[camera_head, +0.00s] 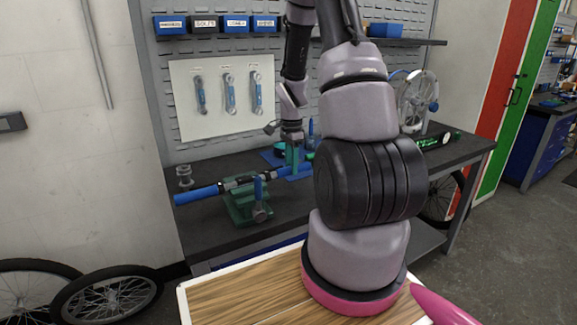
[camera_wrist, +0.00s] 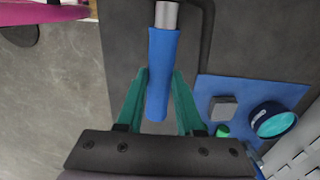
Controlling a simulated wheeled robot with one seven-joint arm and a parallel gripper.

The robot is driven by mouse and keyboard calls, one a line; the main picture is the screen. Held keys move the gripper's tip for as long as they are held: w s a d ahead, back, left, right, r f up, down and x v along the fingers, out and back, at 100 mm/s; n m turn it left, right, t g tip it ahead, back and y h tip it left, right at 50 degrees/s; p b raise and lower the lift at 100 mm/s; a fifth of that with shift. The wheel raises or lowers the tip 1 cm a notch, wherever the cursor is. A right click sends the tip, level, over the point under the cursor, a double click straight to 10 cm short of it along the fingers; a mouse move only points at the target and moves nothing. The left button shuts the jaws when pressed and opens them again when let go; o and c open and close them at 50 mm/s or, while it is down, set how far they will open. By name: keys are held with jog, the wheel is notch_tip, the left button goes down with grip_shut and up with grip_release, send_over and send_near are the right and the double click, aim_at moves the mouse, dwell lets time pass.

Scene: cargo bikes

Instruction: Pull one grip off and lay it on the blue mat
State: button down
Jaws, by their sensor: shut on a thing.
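A handlebar (camera_head: 240,182) with a black middle is clamped in a green vise (camera_head: 243,205) on the dark bench. One blue grip (camera_head: 198,194) is on its left end. My gripper (camera_head: 292,158) is at the right end, its green fingers shut on the other blue grip (camera_wrist: 160,62). In the wrist view, a bare silver length of bar (camera_wrist: 167,15) shows at this grip's upper end; how much bar is inside is hidden. The blue mat (camera_wrist: 244,94) lies beside the gripper in the wrist view, with several small items on it. In the head view my arm hides part of it.
On the mat are a grey block (camera_wrist: 223,108) and a round blue tin with a teal top (camera_wrist: 271,121). A pegboard with wrenches (camera_head: 229,92) stands behind the bench. A wheel (camera_head: 417,100) stands at the back right. A wooden top (camera_head: 240,290) is in front.

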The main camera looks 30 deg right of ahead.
jog(key=shift+w+d, duration=0.1)
jog(key=shift+d, duration=1.05)
jog(key=shift+d, duration=0.2)
jog(key=shift+d, duration=2.05)
jog(key=shift+d, duration=0.1)
jog(key=shift+w+d, duration=0.1)
jog(key=shift+d, duration=2.05)
jog(key=shift+r, duration=0.1)
jog(key=shift+d+r, duration=0.25)
jog(key=shift+r, duration=0.55)
jog(key=shift+d+r, duration=0.25)
jog(key=shift+r, duration=0.6)
jog(key=shift+d+r, duration=0.25)
jog(key=shift+r, duration=0.55)
jog(key=shift+w+d, duration=0.1)
jog(key=shift+w, duration=0.05)
